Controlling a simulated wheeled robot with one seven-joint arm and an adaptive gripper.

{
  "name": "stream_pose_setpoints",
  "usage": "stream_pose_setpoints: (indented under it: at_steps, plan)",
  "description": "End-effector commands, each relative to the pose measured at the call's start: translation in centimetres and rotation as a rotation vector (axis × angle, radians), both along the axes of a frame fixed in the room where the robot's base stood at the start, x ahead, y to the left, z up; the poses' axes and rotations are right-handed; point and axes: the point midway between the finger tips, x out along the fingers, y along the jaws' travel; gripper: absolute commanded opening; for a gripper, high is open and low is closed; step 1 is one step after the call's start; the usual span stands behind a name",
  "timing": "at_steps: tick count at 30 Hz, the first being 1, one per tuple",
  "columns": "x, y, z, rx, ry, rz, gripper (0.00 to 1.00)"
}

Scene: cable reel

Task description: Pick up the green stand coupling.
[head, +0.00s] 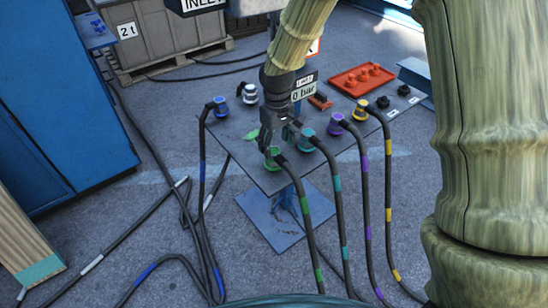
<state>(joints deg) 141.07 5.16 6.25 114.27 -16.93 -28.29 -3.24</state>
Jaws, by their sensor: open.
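The green coupling (273,153) stands at the near edge of the grey stand table (228,133), with a black hose banded in green (304,204) running down from it to the floor. My gripper (276,140) is open and points down just over the green coupling, close around or beside its top. I cannot tell whether the fingers touch it. The gripper partly hides the coupling's upper part.
Teal (307,138), purple (336,122) and yellow (360,110) couplings with hoses stand to the right, the teal one very near my gripper. A blue coupling (220,107) stands left. A red tray (362,78) and a 0 bar sign (304,91) are behind.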

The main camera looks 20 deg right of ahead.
Motion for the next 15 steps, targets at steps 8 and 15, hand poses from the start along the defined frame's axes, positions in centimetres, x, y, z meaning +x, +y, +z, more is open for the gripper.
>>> stream_pose_setpoints:
  at_steps: [8, 15]
  plan:
    - [-0.2, 0.4, -2.0, -0.001, 0.002, 0.002, 0.66]
    - [-0.3, 0.7, -5.0, 0.000, 0.000, 0.001, 0.66]
